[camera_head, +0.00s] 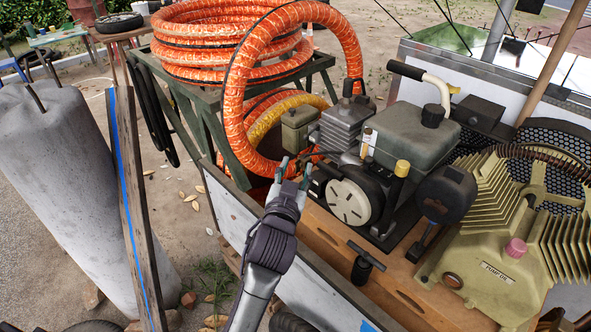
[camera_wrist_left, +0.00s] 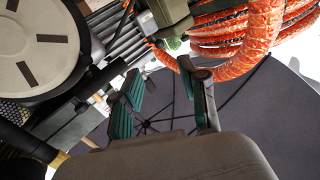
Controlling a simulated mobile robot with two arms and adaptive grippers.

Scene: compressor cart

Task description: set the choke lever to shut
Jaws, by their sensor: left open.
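The small engine (camera_head: 345,130) sits on the cart, with a cream starter disc (camera_head: 350,204) on its near side and a grey-green tank (camera_head: 413,135) above. I cannot pick out the choke lever with certainty. A short dark cylindrical part (camera_wrist_left: 104,76) sticks out beside the disc in the left wrist view and may belong to it. My left gripper (camera_head: 295,171) is open, at the left of the engine, just left of the disc. In the left wrist view its teal fingers (camera_wrist_left: 165,95) are apart with nothing held between them. My right gripper is not in view.
Coiled orange hose (camera_head: 235,45) lies on a green rack behind, with a loop hanging close beyond my left gripper. A ribbed tan pump (camera_head: 510,240) and a black T-handle (camera_head: 363,262) are to the right. The cart's side panel (camera_head: 235,222) runs below my left arm.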

